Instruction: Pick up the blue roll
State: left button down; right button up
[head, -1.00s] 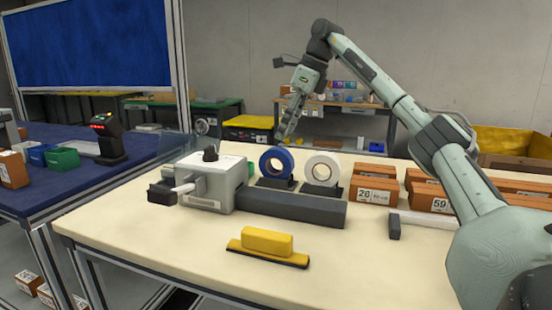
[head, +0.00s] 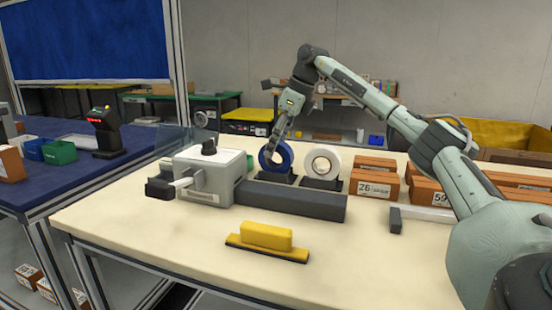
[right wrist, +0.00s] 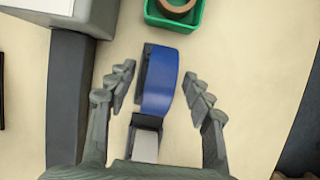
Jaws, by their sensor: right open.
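The blue roll (head: 284,160) stands upright on a dark holder (head: 272,178) on the cream table in the head view. In the right wrist view the blue roll (right wrist: 160,82) is seen from above, between the two fingers. My right gripper (head: 275,148) is over the roll. Its fingers (right wrist: 157,95) are open, one on each side of the roll, with a visible gap on both sides. The fingers hide part of the roll in the head view. My left gripper is not in view.
A white roll (head: 323,160) stands right beside it. A long dark grey bar (head: 290,201) lies in front and a grey machine (head: 209,178) stands at left. A green bin (right wrist: 175,14) is near. Boxes (head: 375,186) stand to the right.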

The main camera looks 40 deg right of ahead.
jog(key=shift+c, duration=0.5)
grip_shut()
jog(key=shift+r, duration=0.15)
notch_tip(320, 180, up, 10)
jog(key=shift+f, duration=0.1)
